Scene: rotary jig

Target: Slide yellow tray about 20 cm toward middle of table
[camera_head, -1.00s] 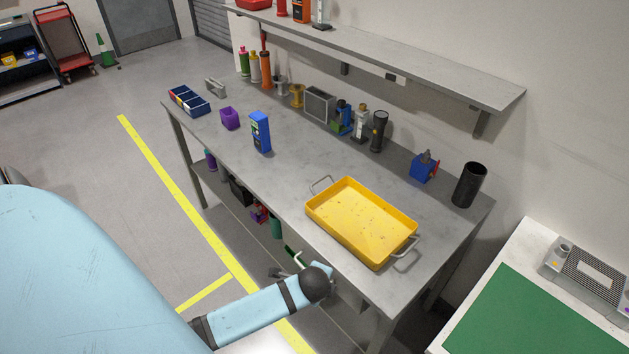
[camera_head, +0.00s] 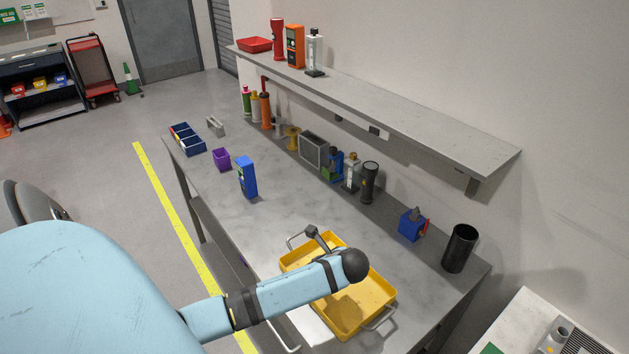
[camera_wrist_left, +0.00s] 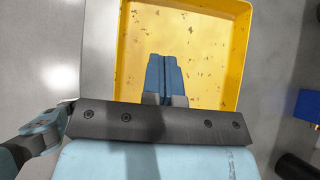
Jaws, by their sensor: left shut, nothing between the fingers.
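The yellow tray (camera_head: 374,293) lies flat on the near right part of the grey table (camera_head: 300,203), with a metal handle at each end. My left arm reaches across the tray in the head view and hides part of its middle and left side. In the left wrist view my left gripper (camera_wrist_left: 164,57) has its blue fingers shut together, over the yellow tray floor (camera_wrist_left: 213,58), with nothing between them. I cannot tell whether the fingertips touch the tray. My right gripper is not in view.
A blue box (camera_head: 246,177), a purple cup (camera_head: 221,159) and a blue bin (camera_head: 188,139) stand at the left. A flashlight (camera_head: 369,182), a blue vise-like device (camera_head: 412,224) and a black cylinder (camera_head: 459,249) line the back. The table's middle is clear.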

